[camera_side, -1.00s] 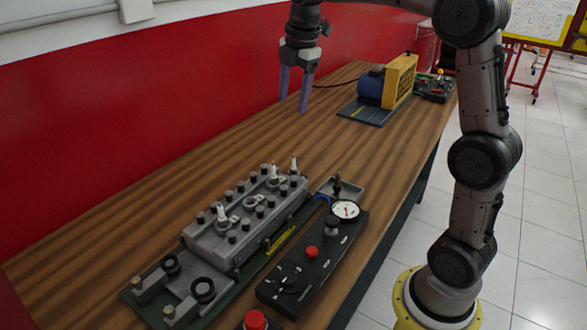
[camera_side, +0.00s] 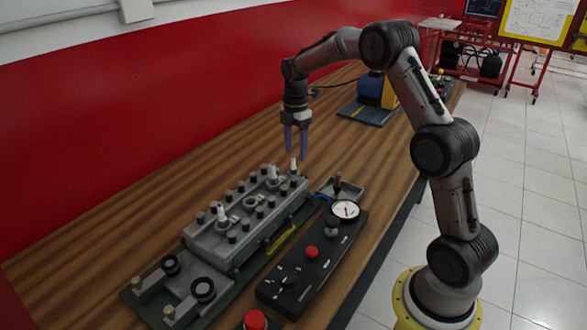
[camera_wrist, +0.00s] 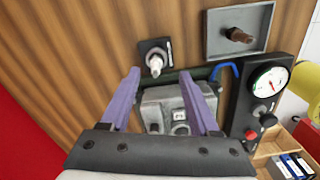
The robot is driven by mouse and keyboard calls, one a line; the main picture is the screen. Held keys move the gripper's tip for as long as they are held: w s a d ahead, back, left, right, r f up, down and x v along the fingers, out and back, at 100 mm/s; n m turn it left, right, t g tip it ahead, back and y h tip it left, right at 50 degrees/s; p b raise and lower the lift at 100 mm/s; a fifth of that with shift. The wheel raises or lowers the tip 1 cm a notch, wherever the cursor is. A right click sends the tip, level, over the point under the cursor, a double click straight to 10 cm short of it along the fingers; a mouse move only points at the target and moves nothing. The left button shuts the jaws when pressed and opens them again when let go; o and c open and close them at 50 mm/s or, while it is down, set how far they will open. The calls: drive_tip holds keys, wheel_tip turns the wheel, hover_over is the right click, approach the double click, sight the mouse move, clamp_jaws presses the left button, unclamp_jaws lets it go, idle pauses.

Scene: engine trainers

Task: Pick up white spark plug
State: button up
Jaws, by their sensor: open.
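A white spark plug (camera_side: 293,166) stands upright just past the far end of the grey engine block (camera_side: 230,237). In the wrist view the white spark plug (camera_wrist: 155,63) sits on a small dark square base, a little beyond and between my fingertips. My gripper (camera_side: 297,156) points down above it, open and empty. The open fingers of my gripper (camera_wrist: 160,73) also show in the wrist view. The height gap between fingertips and plug is hard to judge. Two similar white plugs (camera_side: 221,211) (camera_side: 272,174) stand on the block.
A grey tray (camera_side: 353,191) holding a dark brown plug lies right of the block. A black panel (camera_side: 275,288) with a dial gauge (camera_side: 345,209) and red knob runs along the block's right side. A blue-and-yellow machine (camera_side: 372,92) stands farther back. Bare tabletop lies between.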

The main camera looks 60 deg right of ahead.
sight(293, 168)
drive_tip(key=shift+w+f, duration=0.15)
drive_tip(key=shift+f, duration=1.25)
drive_tip(key=shift+w+f, duration=0.15)
drive_tip(key=shift+f, duration=1.25)
clamp_jaws()
